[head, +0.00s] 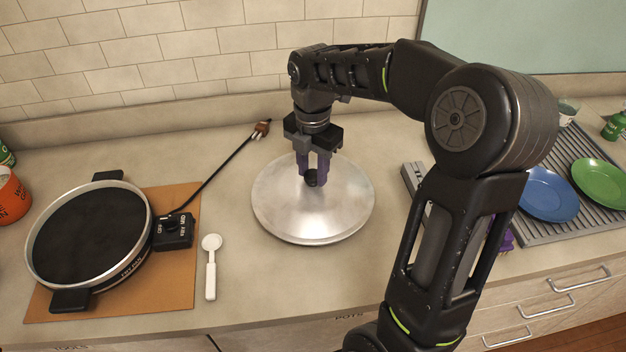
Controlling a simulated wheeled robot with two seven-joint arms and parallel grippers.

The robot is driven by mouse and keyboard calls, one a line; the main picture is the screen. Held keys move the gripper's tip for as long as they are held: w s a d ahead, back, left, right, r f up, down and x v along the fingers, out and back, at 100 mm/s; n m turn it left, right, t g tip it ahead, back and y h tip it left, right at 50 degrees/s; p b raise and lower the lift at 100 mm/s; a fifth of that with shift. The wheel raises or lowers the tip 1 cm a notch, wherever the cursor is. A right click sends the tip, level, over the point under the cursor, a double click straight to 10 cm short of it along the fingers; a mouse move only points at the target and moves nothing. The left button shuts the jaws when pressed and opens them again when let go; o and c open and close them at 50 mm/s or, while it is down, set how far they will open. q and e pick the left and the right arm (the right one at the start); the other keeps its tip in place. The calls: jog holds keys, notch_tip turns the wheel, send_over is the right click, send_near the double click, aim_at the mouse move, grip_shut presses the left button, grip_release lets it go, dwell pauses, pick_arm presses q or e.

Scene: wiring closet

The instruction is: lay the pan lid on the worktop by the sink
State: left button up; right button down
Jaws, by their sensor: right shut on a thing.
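The pan lid (300,215) is a round silver disc with a small dark knob. It lies level, at or very close to the worktop (240,275), in the middle of the head view. I cannot tell for sure whether its rim touches the surface. My right gripper (312,180) points straight down over the lid's centre and is shut on the knob. No sink can be made out; my right arm hides part of the worktop on the right. My left gripper is not in view.
An electric pan (88,236) sits on a brown board (180,285) at left, its cord running back. A white spoon (211,270) lies between pan and lid. At right, a ribbed drainer (575,228) holds a blue plate (548,195) and a green plate (600,183). A tiled wall stands behind.

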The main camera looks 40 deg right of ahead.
aim_at(313, 175)
jog(key=shift+f, duration=1.8)
jog(key=shift+f, duration=0.1)
jog(key=c, duration=0.9)
grip_release()
jog(key=shift+c, duration=0.2)
notch_tip(313, 175, up, 12)
jog(key=shift+r, duration=0.1)
